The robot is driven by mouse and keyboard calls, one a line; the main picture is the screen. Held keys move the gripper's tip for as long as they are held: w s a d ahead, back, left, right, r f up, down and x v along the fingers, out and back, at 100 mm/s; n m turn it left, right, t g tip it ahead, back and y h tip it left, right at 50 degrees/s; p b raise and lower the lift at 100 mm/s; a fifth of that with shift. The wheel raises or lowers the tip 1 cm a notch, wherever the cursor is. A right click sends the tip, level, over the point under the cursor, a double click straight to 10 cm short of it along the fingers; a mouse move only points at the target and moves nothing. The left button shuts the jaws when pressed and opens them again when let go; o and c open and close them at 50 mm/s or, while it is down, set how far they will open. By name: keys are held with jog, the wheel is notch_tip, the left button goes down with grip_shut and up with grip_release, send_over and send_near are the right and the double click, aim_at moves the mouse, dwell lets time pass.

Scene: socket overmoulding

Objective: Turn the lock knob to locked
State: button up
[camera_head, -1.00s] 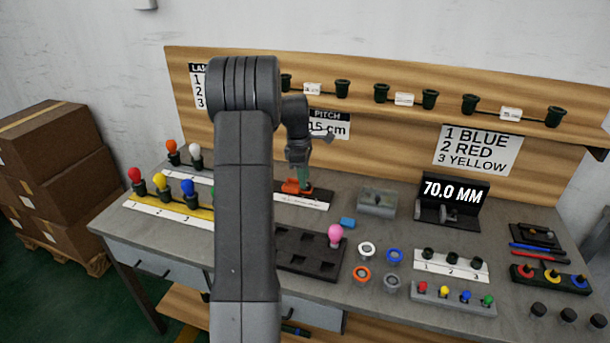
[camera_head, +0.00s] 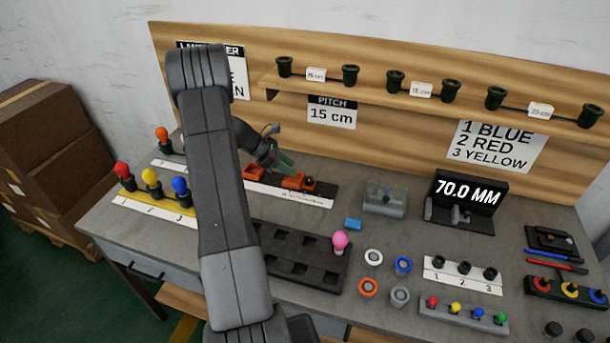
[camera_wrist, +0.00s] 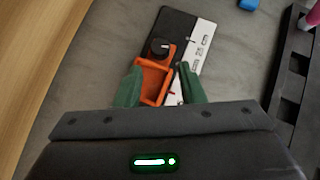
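The lock knob (camera_wrist: 160,48) is a small round black knob with a light mark, at the far end of an orange slider (camera_wrist: 153,80) on a dark fixture with a white scale strip (camera_wrist: 196,48). In the head view the black knob (camera_head: 310,182) sits at the right end of the orange slider (camera_head: 293,181). My gripper (camera_wrist: 160,68) has its two green fingers spread, one on each side of the slider's open frame, just short of the knob. Whether they touch the slider is unclear. In the head view my gripper (camera_head: 284,165) hangs over the fixture.
A second orange block (camera_head: 254,173) sits left on the same fixture. A dark tray (camera_head: 330,278) with a pink bulb (camera_head: 340,240) is in front. A blue block (camera_head: 353,224) and a grey box (camera_head: 385,198) stand to the right.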

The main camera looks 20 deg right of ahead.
aim_at(308, 179)
jog(key=p+x, duration=0.1)
jog(key=x, duration=0.7)
jog(key=shift+c, duration=0.5)
jog(key=c, duration=0.6)
jog(key=shift+m, duration=0.3)
